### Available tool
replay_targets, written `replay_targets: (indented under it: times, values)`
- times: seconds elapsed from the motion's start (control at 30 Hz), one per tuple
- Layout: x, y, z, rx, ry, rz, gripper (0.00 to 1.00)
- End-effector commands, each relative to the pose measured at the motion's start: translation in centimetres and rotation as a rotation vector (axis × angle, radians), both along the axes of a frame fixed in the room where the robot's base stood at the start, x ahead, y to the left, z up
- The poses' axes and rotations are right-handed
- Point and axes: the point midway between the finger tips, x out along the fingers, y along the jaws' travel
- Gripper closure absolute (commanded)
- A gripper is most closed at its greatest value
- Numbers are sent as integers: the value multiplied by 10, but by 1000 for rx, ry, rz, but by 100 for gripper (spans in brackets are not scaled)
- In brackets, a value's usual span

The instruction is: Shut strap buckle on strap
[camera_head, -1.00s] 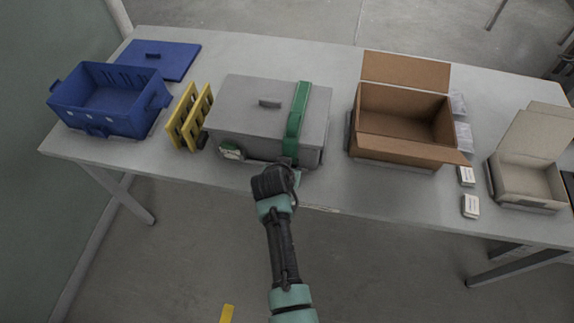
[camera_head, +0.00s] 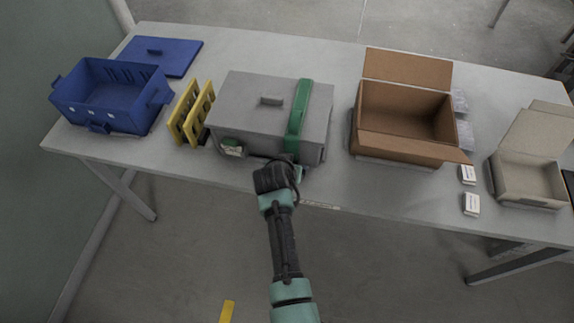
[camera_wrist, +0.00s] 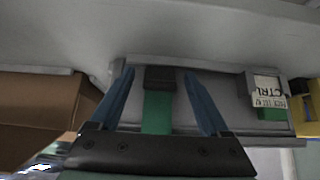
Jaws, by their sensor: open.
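A green strap (camera_head: 299,110) runs over the lid of a grey lidded case (camera_head: 245,104) and down its front. In the wrist view the strap (camera_wrist: 156,115) hangs on the case's front face, with a dark buckle (camera_wrist: 160,78) on it. My gripper (camera_wrist: 160,74) is open, with one blue finger on each side of the strap and buckle. Whether the fingers touch them I cannot tell. In the head view my gripper (camera_head: 288,165) is at the case's front, and my wrist hides the buckle there.
Yellow racks (camera_head: 191,112) and a blue crate (camera_head: 112,97) stand left of the case. An open cardboard box (camera_head: 405,120) stands to the right, with a smaller open box (camera_head: 530,170) beyond. A white label (camera_wrist: 268,96) is on the case front.

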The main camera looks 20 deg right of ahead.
Motion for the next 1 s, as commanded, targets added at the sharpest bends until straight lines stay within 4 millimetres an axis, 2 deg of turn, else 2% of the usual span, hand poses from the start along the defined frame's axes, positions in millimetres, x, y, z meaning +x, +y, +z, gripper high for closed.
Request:
replay_targets:
  times: [0.17, 0.7, 1.0]
  values:
    - [-7, 6, 12, 0, -1, 1, 20]
    - [-52, 36, 79, -1, -2, 1, 20]
    - [-65, 45, 99, 0, -1, 1, 20]
